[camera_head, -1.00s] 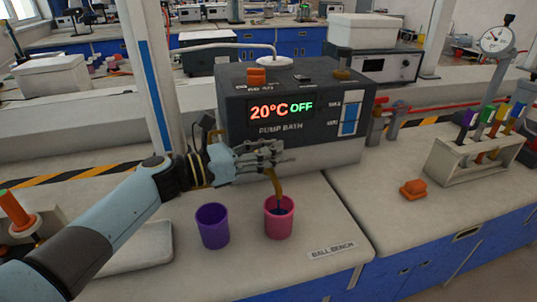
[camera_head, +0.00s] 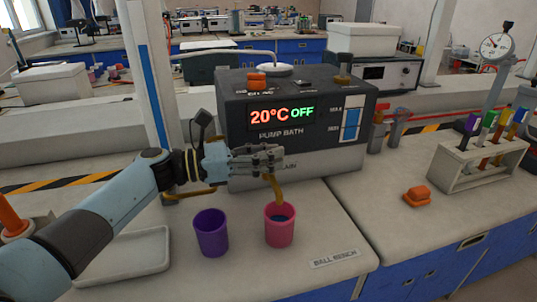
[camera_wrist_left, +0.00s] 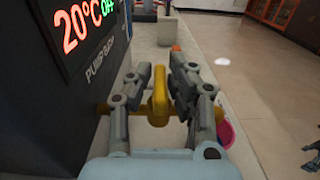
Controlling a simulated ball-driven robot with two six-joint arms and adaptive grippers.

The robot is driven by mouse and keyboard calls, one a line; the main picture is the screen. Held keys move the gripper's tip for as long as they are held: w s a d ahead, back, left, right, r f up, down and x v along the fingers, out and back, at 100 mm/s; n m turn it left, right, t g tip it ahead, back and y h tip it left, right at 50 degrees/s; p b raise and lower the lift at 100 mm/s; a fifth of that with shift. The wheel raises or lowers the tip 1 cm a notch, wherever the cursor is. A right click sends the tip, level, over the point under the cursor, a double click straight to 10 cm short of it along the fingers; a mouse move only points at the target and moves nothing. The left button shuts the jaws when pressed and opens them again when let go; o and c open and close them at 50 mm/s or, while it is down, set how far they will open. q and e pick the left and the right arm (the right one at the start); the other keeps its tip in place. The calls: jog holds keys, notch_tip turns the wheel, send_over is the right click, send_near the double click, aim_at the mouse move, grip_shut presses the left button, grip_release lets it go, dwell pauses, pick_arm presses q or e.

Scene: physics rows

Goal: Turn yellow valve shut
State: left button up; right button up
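The yellow valve (camera_wrist_left: 158,95) shows in the left wrist view, its upright handle between the two fingers of my left gripper (camera_wrist_left: 160,76). The fingers are drawn in close on both sides of it. In the head view my left gripper (camera_head: 270,157) is at the front of the pump bath (camera_head: 232,120) and hides the handle. The yellow spout (camera_head: 276,188) comes down below the fingers into the pink cup (camera_head: 279,235), which has blue liquid in it. The display reads 20°C OFF.
A purple cup (camera_head: 212,241) stands left of the pink one. A shallow tray (camera_head: 128,262) lies under my left arm. An orange object (camera_head: 417,197) and a rack of coloured tubes (camera_head: 475,170) are on the right.

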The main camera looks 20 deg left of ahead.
pick_arm(q)
jog(key=shift+o, duration=1.2)
jog(key=shift+s+a, duration=0.1)
jog(key=shift+a, duration=0.05)
jog(key=v, duration=1.1)
jog(key=shift+s+a, duration=0.2)
jog(key=shift+a, duration=0.1)
jog(key=shift+f, duration=0.1)
